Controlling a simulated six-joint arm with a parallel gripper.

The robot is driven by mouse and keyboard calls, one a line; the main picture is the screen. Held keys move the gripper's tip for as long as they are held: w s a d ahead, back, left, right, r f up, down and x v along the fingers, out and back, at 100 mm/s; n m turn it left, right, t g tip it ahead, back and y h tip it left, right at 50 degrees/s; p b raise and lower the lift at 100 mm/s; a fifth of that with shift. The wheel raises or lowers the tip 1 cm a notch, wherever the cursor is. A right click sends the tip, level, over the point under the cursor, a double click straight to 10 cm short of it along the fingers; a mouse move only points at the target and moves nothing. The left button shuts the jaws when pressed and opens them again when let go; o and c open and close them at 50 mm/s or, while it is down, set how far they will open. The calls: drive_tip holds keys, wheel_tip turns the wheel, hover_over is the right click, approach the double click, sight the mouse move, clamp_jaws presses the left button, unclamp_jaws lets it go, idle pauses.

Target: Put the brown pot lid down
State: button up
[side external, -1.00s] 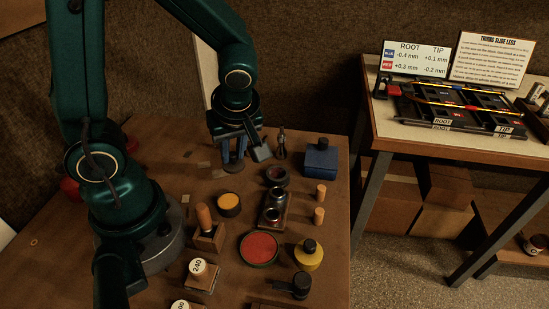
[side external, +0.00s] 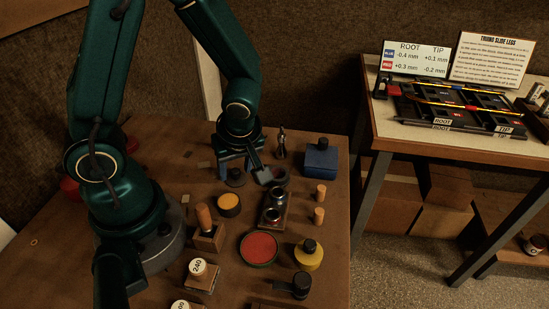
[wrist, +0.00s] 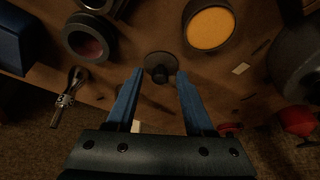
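The brown pot lid (side external: 235,179), a dark flat disc with a small knob, lies on the bench below my gripper (side external: 237,165). In the wrist view the lid (wrist: 159,61) is just beyond and between the two blue fingertips of my gripper (wrist: 160,73). The fingers are spread, with a gap on both sides of the knob. An open pot with dark reddish-brown contents (wrist: 88,45) stands to the left of the lid in the wrist view. In the side view this pot (side external: 281,174) is to the right, partly hidden by my gripper.
An orange-filled pot (side external: 228,204) stands close in front of the lid. A blue bottle (side external: 320,160), a small metal tool (side external: 281,146), a block with two dark cups (side external: 273,207) and a red-filled pot (side external: 258,248) stand around. Bare bench lies left of the lid.

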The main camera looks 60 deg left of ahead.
drive_tip(key=shift+r, duration=0.1)
drive_tip(key=s+d+r+m+t+h, duration=0.2)
drive_tip(key=d+r+m, duration=0.1)
drive_tip(key=r+m, duration=0.4)
drive_tip(key=s+d+r+m+t+h, duration=0.2)
drive_tip(key=d+r+m+t, duration=0.1)
drive_tip(key=r+m, duration=0.4)
drive_tip(key=shift+s+d+r+m, duration=0.15)
drive_tip(key=shift+d+r+m, duration=0.15)
drive_tip(key=shift+d+m, duration=0.6)
